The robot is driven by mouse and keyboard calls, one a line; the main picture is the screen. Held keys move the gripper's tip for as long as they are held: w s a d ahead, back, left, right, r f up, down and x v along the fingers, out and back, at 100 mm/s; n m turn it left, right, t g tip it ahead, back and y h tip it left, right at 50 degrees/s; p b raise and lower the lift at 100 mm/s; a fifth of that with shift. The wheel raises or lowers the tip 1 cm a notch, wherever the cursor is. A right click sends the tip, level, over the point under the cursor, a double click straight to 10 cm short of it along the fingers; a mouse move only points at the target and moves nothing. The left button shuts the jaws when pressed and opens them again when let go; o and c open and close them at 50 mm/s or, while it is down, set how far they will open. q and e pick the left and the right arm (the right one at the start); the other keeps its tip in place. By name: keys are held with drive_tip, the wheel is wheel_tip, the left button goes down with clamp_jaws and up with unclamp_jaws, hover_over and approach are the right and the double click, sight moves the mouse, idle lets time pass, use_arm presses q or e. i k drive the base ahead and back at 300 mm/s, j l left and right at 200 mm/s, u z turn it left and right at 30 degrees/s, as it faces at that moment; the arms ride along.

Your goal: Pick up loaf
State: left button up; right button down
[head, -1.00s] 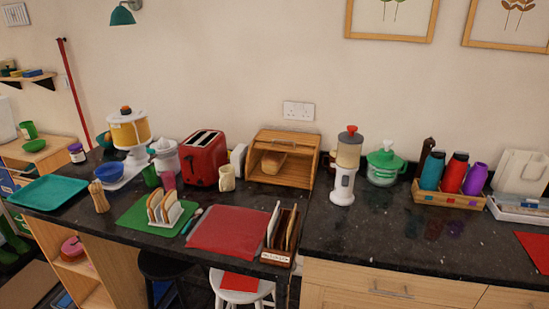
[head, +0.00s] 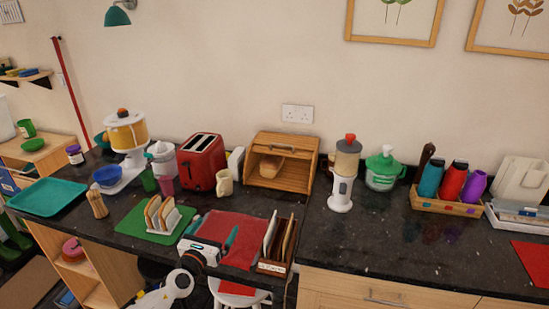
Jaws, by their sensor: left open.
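The loaf (head: 271,166) is a small brown shape inside the wooden bread bin (head: 300,178), whose front is open. The bin stands against the wall at the back of the dark counter. Its roof and shade hide part of the loaf. My left gripper (head: 211,232) is over the front part of the red mat, open and empty, with its fingers pointing toward the back. It is well in front of the bin and apart from the loaf. My right gripper is not in view.
A red toaster (head: 202,163) and a cream mug (head: 224,184) stand left of the bin. A toast rack (head: 162,214) is left of my gripper, and a wooden rack of boards (head: 278,245) is right of it. A blender (head: 344,175) stands right of the bin.

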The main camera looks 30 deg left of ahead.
sight(270, 166)
drive_tip(key=i+j, duration=0.15)
drive_tip(key=i, duration=0.3)
drive_tip(key=i+j, duration=0.2)
drive_tip(key=i, duration=0.2)
drive_tip(key=i+j, duration=0.15)
drive_tip(key=i, duration=0.3)
